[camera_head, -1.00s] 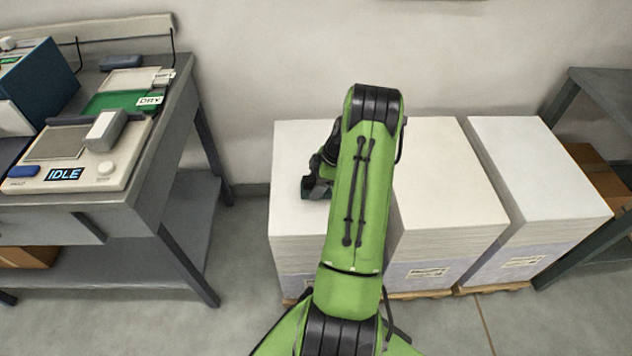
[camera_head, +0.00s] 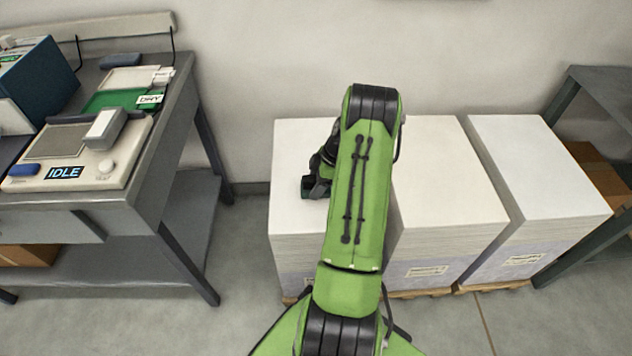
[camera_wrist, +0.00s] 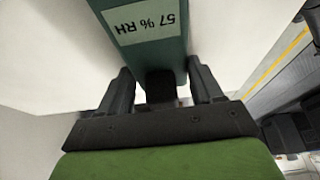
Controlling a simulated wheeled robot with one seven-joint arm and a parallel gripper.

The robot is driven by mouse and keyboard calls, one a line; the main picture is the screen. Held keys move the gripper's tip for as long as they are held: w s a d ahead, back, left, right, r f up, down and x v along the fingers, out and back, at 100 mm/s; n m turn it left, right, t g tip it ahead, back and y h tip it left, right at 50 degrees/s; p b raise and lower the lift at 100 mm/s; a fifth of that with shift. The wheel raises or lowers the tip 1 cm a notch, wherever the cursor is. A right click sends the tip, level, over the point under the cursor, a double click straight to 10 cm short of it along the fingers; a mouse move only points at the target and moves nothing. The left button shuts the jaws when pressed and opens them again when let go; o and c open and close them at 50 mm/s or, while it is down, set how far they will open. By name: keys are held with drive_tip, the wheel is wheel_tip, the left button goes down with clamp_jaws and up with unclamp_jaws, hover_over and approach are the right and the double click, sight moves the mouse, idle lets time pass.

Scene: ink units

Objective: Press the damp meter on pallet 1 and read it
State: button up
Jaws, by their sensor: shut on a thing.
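The damp meter (camera_wrist: 150,20) is a dark green block in the wrist view. Its pale display shows "57 % RH", upside down in the picture. My gripper (camera_wrist: 160,82) is shut on the meter, with a dark finger on each side of it. In the head view my gripper (camera_head: 318,186) is low over the left paper stack (camera_head: 296,150), partly hidden by my green arm. The stack's white top fills much of the wrist view behind the meter. The meter's contact end is out of sight, so I cannot tell whether it touches the paper.
Two more paper stacks stand to the right, a middle one (camera_head: 450,180) and a right one (camera_head: 540,165). A grey bench (camera_head: 150,170) at left holds a device (camera_head: 85,165) reading "IDLE" and a green tray marked "DRY" (camera_head: 115,97). A grey shelf (camera_head: 600,90) stands at far right.

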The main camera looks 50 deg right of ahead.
idle(0.3)
drive_tip(key=shift+r+p, duration=2.15)
drive_tip(key=shift+r, duration=1.4)
